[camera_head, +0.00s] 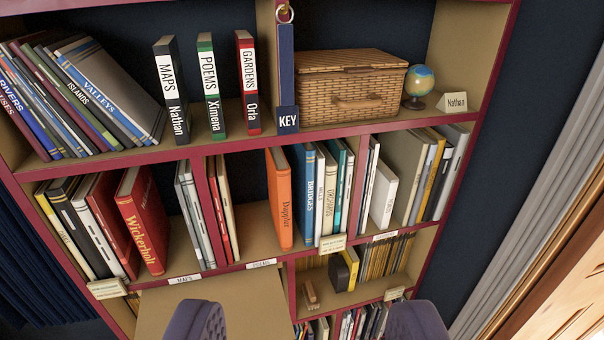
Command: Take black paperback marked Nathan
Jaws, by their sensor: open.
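The black paperback marked Nathan (172,92) stands upright on the top shelf, left of centre. Its spine faces me, black with a white band reading MAPS and white lettering Nathan. It stands apart from the green POEMS Ximena book (209,90) on its right. The two fingers of my gripper (306,322) show at the bottom edge, wide apart with nothing between them. My gripper is below and to the right of the paperback in the picture, not touching it.
Leaning books (85,95) fill the top shelf's left end. The shelf below is crowded with books.

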